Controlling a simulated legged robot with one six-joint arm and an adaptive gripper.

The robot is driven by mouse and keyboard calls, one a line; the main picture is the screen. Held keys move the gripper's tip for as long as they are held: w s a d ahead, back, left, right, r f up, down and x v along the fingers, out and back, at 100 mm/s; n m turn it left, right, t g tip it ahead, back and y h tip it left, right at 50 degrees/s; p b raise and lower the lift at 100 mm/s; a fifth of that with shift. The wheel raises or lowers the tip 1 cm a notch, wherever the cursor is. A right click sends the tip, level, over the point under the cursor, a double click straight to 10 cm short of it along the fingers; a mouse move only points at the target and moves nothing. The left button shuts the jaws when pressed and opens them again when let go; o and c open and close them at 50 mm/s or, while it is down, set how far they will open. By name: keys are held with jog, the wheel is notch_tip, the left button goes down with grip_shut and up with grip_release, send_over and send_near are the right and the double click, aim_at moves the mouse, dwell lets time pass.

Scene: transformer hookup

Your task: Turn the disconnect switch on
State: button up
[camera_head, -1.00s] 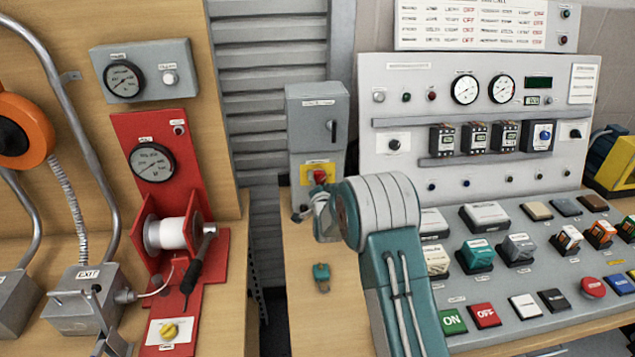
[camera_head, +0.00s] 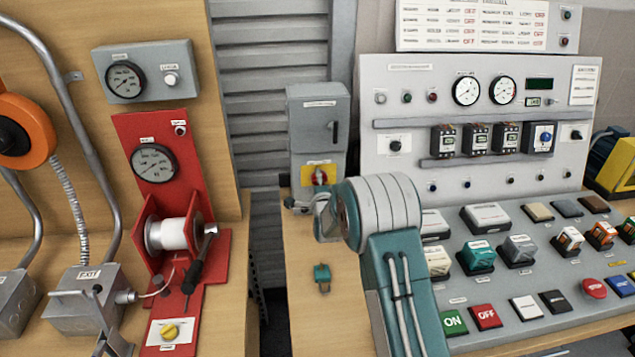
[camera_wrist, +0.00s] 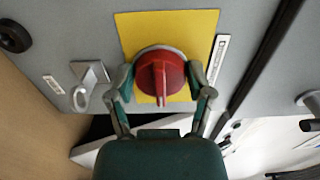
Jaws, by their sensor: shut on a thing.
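The disconnect switch is a red rotary knob (camera_head: 319,178) on a yellow plate (camera_head: 319,167), low on the front of a grey enclosure (camera_head: 311,122). In the wrist view the red knob (camera_wrist: 158,77) fills the space between my fingers, with its raised grip bar running nearly straight up and down in the picture. My gripper (camera_wrist: 161,82) is shut on the knob, one finger at each side. In the head view my arm's wrist hides part of the enclosure's lower right, and the fingers are hard to make out.
A teal padlock (camera_head: 322,274) lies on the wooden bench below the enclosure. A metal hasp (camera_wrist: 87,82) sits beside the knob. A control console (camera_head: 510,270) with many buttons stands to the right. A red winch stand (camera_head: 162,215) stands to the left.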

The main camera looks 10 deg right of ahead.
jog(key=shift+d+f, duration=0.15)
dwell(0.3)
jog(key=o, duration=1.1)
jog(key=shift+o, duration=0.2)
jog(key=shift+s, duration=0.25)
jog(key=s, duration=1.1)
jog(key=shift+s, duration=0.15)
